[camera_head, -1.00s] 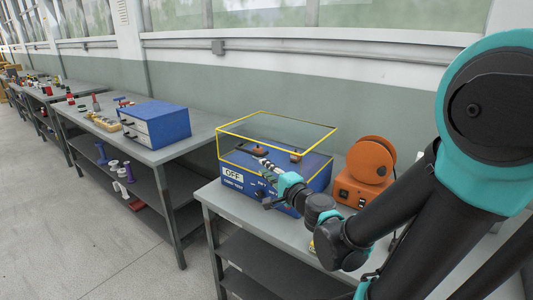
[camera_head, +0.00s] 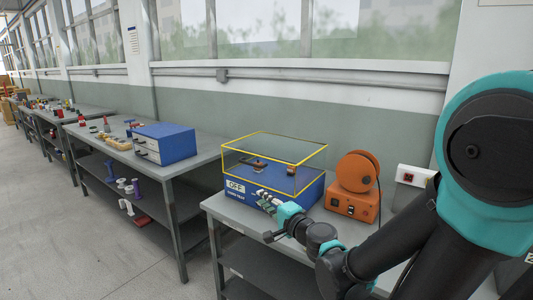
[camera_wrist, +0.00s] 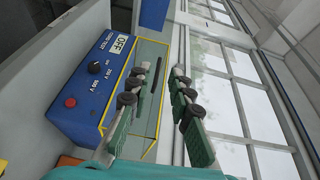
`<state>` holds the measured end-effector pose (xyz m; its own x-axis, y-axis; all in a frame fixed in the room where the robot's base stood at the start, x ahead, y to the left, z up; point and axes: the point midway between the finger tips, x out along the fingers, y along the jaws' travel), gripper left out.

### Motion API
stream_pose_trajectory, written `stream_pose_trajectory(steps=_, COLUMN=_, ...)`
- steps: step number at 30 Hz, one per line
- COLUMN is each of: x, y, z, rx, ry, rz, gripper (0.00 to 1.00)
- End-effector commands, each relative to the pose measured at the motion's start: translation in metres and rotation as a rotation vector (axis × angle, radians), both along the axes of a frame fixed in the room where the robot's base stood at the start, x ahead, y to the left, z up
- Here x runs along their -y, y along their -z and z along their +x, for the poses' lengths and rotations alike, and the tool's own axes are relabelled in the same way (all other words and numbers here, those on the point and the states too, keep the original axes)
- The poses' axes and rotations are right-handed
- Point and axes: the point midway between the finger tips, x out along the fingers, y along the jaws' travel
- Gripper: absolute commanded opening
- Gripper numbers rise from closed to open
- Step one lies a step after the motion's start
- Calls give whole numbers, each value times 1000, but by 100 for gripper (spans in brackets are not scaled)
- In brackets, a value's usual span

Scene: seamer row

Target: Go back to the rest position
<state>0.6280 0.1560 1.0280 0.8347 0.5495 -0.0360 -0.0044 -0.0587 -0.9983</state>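My gripper (camera_head: 274,204) is in front of the blue test box near its front face in the head view. In the wrist view my gripper (camera_wrist: 160,90) has its two fingers apart with nothing between them. The blue test box (camera_head: 235,196) stands on the grey bench, with a clear yellow-edged cover (camera_head: 300,153) over its top. Its front panel in the wrist view (camera_wrist: 75,100) shows an OFF display, a black knob and a red button.
An orange machine with a round reel (camera_head: 353,186) stands right of the box. A white socket box (camera_head: 412,178) is on the wall. Open floor (camera_head: 60,230) lies at the left.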

Motion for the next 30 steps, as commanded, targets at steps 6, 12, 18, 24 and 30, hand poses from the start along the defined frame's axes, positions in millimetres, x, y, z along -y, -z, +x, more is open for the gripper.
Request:
stream_pose_trajectory(steps=6, x=-2, y=11, z=-8, rx=23, ry=-49, rz=-126, gripper=20)
stream_pose_trajectory(steps=12, x=0, y=34, z=-20, rx=34, ry=-123, rz=-318, gripper=20)
stream_pose_trajectory(steps=18, x=18, y=81, z=-41, rx=-1, ry=-229, rz=-620, gripper=20)
stream_pose_trajectory(steps=24, x=84, y=151, z=-78, rx=-165, ry=-362, rz=-1043, gripper=20)
stream_pose_trajectory(steps=30, x=161, y=190, z=-119, rx=-382, ry=-442, rz=-1341, gripper=20)
